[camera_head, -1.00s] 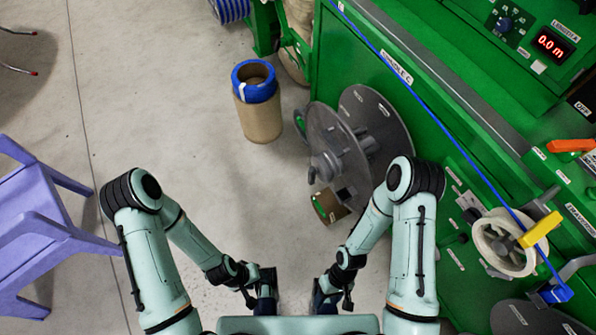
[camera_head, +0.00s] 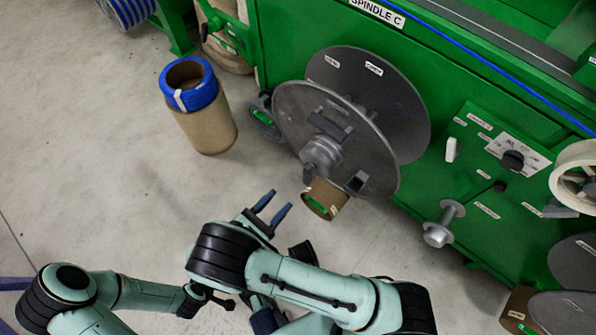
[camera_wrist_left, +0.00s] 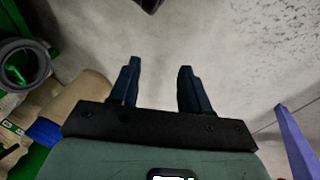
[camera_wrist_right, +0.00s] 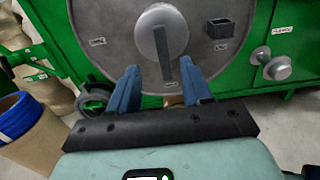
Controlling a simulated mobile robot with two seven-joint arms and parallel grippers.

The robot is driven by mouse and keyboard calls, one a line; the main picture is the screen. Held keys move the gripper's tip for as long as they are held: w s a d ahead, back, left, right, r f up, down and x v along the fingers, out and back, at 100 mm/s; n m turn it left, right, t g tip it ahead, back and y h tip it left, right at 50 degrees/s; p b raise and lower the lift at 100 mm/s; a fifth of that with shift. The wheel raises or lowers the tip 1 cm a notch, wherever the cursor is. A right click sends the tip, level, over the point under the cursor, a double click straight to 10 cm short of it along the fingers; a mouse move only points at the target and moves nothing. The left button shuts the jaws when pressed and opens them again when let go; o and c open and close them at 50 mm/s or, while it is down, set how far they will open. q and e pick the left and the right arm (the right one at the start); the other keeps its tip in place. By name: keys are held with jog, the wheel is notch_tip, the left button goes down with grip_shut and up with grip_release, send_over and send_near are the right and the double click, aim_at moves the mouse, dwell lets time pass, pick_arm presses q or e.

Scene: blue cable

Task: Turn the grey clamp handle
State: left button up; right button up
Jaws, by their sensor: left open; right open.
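The grey clamp handle (camera_head: 331,124) is a flat bar on the hub (camera_head: 321,154) at the front of the large grey reel on the green machine. In the right wrist view the handle (camera_wrist_right: 163,54) hangs nearly upright from the round hub, between my fingers in the picture. My right gripper (camera_head: 281,203) is open and empty, below and left of the hub, apart from it; it also shows in the right wrist view (camera_wrist_right: 160,70). My left gripper (camera_wrist_left: 159,70) is open and empty over bare floor; in the head view it is mostly hidden at the bottom.
The reel's front disc (camera_head: 376,160) stands beside the green machine (camera_head: 455,70). A cardboard tube (camera_head: 327,197) lies below the hub. A cardboard drum with blue tape (camera_head: 205,128) stands on the left. A grey knob (camera_head: 438,233) juts out at right. The floor (camera_head: 110,190) at left is clear.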

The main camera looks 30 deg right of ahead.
aim_at(305, 173)
jog(key=b+x, duration=0.1)
jog(key=x, duration=1)
jog(key=shift+d, duration=0.4)
pick_arm(q)
jog(key=s+f, duration=0.1)
jog(key=s+f+g, duration=0.1)
jog(key=shift+s+a+f, duration=0.15)
jog(key=shift+a+f, duration=0.15)
jog(key=shift+f, duration=0.05)
pick_arm(e)
grip_shut()
